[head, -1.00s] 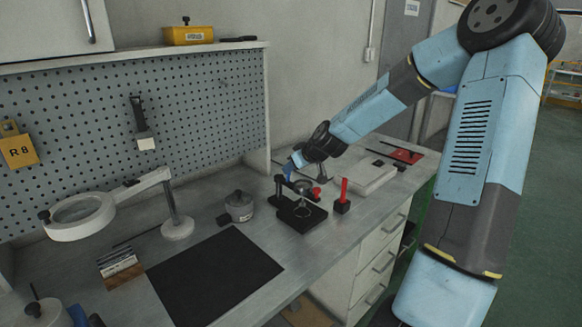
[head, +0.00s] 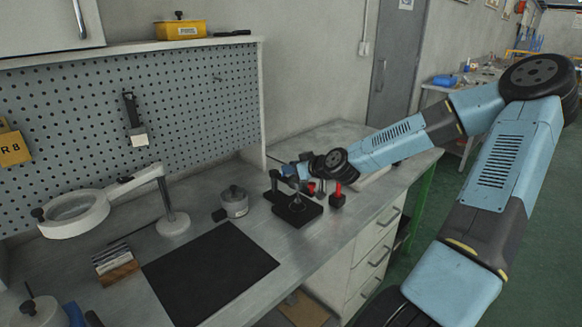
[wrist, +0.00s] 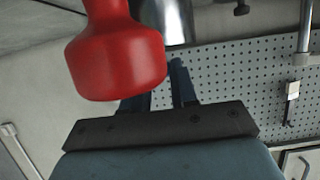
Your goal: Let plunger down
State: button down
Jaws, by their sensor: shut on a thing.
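The press with the plunger has a black base (head: 297,213) on the bench, with a dark post at its left. My gripper (head: 291,171) reaches in from the right, over the press. It is shut at the upper part of the press, on what seems to be the plunger. The exact contact is hidden. In the wrist view a silver cylinder (wrist: 166,22) stands at my blue fingertips (wrist: 160,82). A red knob (wrist: 115,62) hangs close to the camera and covers part of the fingers. Its red also shows beside the press in the head view (head: 311,188).
A red post on a black block (head: 338,198) stands just right of the press. A grey lidded pot (head: 234,203) stands left of it. The mat is clear.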

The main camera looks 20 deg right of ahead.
jog(key=shift+s+f, duration=0.15)
jog(key=shift+f, duration=0.1)
dwell(0.4)
jog(key=c, duration=0.9)
grip_release()
jog(key=shift+r+t, duration=0.1)
jog(key=shift+t, duration=0.2)
jog(key=shift+d, duration=0.1)
jog(key=shift+v, duration=6.8)
jog(key=shift+d, duration=0.1)
